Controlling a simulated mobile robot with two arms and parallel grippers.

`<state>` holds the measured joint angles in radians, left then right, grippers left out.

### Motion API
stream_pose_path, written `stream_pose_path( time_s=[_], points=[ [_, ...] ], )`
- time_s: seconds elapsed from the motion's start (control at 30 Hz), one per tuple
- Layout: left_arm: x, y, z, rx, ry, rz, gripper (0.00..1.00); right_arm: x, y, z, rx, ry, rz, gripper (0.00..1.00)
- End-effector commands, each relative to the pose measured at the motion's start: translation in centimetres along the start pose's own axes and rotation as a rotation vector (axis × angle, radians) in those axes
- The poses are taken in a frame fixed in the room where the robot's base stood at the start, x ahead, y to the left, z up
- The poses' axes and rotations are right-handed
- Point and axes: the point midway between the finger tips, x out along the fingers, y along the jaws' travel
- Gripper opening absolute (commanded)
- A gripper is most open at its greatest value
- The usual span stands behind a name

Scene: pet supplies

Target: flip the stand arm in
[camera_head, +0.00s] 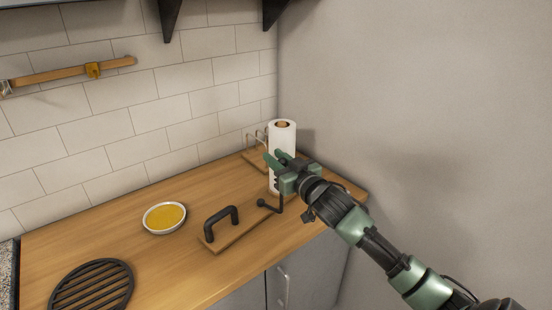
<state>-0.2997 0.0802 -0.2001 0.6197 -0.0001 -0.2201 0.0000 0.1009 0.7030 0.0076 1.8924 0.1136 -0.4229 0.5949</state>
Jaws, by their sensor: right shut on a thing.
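A white paper towel roll (285,137) stands upright at the back right of the wooden counter. My right gripper (272,159) is in front of the roll and covers part of it. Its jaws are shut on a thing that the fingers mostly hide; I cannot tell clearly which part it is. A thin black bent arm with a round knob (263,203) shows just below the gripper, at the right end of a narrow wooden board with a black handle (221,217). Thin pale wire loops (251,137) rise beside the roll, close to the fingertips. My left gripper is out of view.
A round white dish with yellow contents (165,217) sits on the counter (130,235). A black round grate (93,287) lies at the front left. The tiled wall closes the back, and a plain wall the right.

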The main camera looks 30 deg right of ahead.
Motion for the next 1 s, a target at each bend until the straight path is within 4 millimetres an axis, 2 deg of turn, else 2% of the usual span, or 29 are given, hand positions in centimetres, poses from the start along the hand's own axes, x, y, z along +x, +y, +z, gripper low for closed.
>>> stream_pose_path(
  time_s=[0.13, 0.17, 0.2, 0.23, 0.77, 1.0],
  points=[
    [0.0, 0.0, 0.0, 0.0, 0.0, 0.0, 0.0, 0.0, -0.1, -0.1, 0.001, 0.002, -0.002, 0.0],
    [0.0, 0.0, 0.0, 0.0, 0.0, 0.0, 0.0, 0.0, -0.1, -0.1, 0.001, 0.002, -0.002, 0.28],
    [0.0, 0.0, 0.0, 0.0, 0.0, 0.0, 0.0, 0.0, -0.1, -0.1, 0.001, 0.002, -0.002, 0.4],
    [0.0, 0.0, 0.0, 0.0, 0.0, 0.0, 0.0, 0.0, -0.1, -0.1, 0.001, 0.002, -0.002, 0.45],
    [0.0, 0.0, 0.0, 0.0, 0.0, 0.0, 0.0, -0.1, -0.1, -0.1, 0.001, 0.001, -0.001, 0.45],
    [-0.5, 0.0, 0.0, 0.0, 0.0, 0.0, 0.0, -1.3, -0.8, -0.1, 0.001, 0.001, -0.002, 0.45]
  ],
)
